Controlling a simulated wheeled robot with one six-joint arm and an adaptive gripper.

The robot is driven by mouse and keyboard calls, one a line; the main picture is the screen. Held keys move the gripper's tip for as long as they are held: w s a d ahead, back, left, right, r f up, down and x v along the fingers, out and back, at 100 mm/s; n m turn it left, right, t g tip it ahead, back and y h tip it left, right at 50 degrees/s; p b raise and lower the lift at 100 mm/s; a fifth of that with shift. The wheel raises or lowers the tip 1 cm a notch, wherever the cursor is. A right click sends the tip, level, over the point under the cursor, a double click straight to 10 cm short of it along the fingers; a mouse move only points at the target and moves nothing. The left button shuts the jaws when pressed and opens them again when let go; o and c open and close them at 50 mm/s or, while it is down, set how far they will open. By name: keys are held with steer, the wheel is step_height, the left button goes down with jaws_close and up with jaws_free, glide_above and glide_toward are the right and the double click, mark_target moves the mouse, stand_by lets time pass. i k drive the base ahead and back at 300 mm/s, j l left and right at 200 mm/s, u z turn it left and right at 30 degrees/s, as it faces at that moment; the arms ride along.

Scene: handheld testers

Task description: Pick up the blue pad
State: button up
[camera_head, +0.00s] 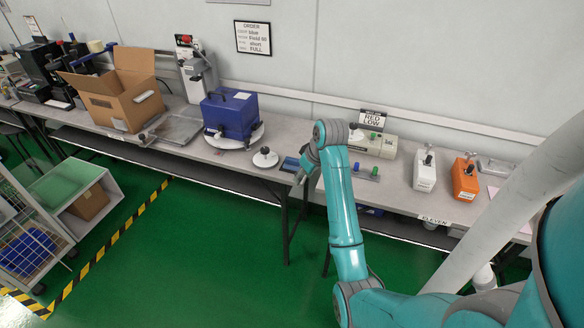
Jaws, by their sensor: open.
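The blue pad (290,164) looks like a small flat dark blue piece on the grey workbench, partly hidden by my arm. My gripper (299,181) points down near the front edge of the bench, close to the pad and just to its right and front. It is open, and I see nothing held in it. The fingertips are small in this view, so I cannot tell whether they touch anything.
A white round knobbed piece (265,157) sits left of the pad. A blue case (229,114) stands on a white round base behind it. Right of my arm are a beige device (374,143), a white tester (425,171) and an orange tester (465,180).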

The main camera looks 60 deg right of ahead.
mark_target(291, 163)
steer(key=i+z, duration=0.25)
steer(key=i, duration=0.15)
steer(key=i+j+z, duration=0.25)
steer(key=i, duration=0.2)
steer(key=i+j+z, duration=0.1)
steer(key=i+z, duration=0.15)
steer(key=i, duration=0.15)
steer(key=i+j+z, duration=0.4)
steer(key=j, duration=0.35)
steer(key=i+j+z, duration=0.1)
steer(key=j+z, duration=0.3)
steer(key=j, duration=0.5)
steer(key=j+z, duration=0.4)
steer(key=j, duration=0.5)
steer(key=i+j+z, duration=0.1)
steer(key=i+j, duration=0.05)
steer(key=j, duration=0.1)
